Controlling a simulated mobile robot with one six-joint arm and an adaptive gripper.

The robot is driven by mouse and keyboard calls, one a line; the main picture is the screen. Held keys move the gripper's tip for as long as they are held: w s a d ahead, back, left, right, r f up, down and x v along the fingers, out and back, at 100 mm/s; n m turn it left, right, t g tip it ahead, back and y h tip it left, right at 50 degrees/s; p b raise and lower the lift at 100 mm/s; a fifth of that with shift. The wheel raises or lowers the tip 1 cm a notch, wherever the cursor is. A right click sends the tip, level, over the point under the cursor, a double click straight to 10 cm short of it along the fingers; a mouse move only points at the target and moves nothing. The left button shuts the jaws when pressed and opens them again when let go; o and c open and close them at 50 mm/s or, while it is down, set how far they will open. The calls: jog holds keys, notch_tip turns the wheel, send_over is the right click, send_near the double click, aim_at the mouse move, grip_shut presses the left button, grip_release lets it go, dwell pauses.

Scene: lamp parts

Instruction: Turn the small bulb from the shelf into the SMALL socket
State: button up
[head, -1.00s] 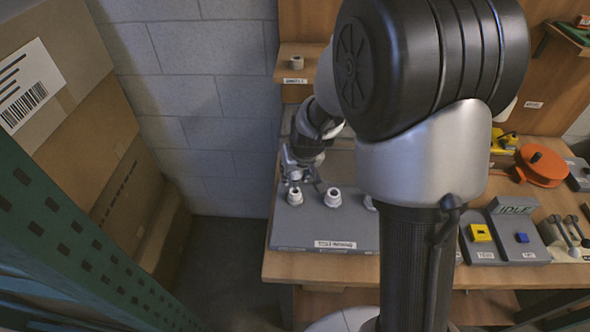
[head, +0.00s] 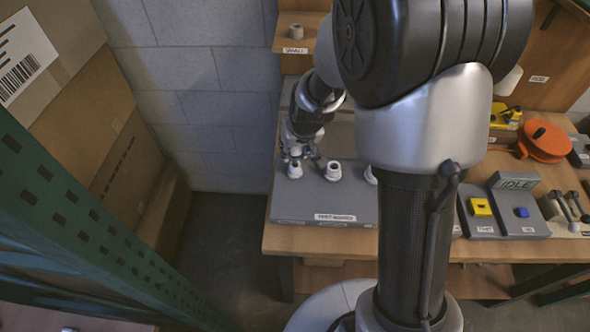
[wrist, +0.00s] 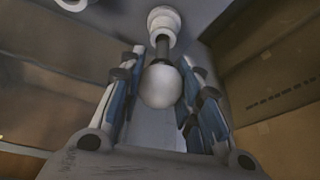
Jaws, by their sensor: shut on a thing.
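My gripper (head: 304,157) is low over the grey socket board (head: 300,207), beside the left white socket (head: 294,169). In the wrist view my gripper (wrist: 161,66) has its blue-padded fingers on both sides of a round white bulb (wrist: 160,87). The bulb's dark stem points at a white socket (wrist: 163,20) and overlaps its rim in the picture. I cannot tell whether the stem is inside the socket. A middle socket (head: 333,171) and a right socket (head: 370,175) stand on the board. The bulb is hidden in the head view.
A wall shelf (head: 290,48) with a label holds a small pale cup (head: 295,31). To the right are an orange reel (head: 545,140) and a grey console reading IDLE (head: 515,208) with yellow and blue buttons. A green rack post (head: 80,215) and cardboard boxes (head: 60,85) stand at left.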

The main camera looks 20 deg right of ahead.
aim_at(295, 161)
jog(key=shift+f+b, duration=1)
jog(key=shift+f, duration=0.2)
jog(key=shift+f+b, duration=0.65)
jog(key=shift+b, duration=0.05)
dwell(0.8)
jog(key=shift+o, duration=1.4)
jog(key=c, duration=0.3)
jog(key=shift+s+f, duration=0.15)
jog(key=shift+f, duration=0.05)
jog(key=shift+d+m+p, duration=0.1)
jog(key=shift+m+p, duration=0.3)
jog(key=shift+p, duration=1.25)
jog(key=shift+p, duration=1.4)
